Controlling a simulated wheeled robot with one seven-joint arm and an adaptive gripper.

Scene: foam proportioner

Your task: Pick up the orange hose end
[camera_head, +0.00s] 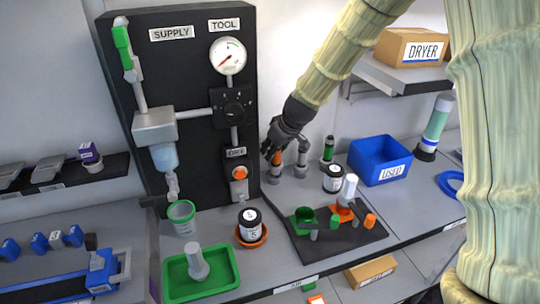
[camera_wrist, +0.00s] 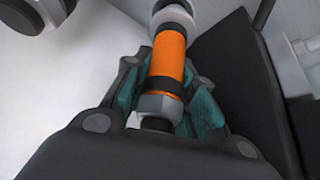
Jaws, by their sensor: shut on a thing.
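The orange hose end (camera_wrist: 168,62) is an orange sleeve with a metal collar and dark bands. In the wrist view it stands between the teal-padded fingers of my gripper (camera_wrist: 165,95), which is shut on it. In the head view my gripper (camera_head: 271,152) is beside the black panel, with the orange hose end (camera_head: 277,158) showing small at its fingers. Whether the hose end is clear of its holder cannot be told.
The black panel (camera_head: 130,100) with gauge stands close left of my gripper. A grey hooked fitting (camera_head: 299,168) and a green-banded fitting (camera_head: 328,150) stand just right. A blue bin (camera_head: 380,160) is farther right. A black mat (camera_head: 345,238) with several parts lies in front.

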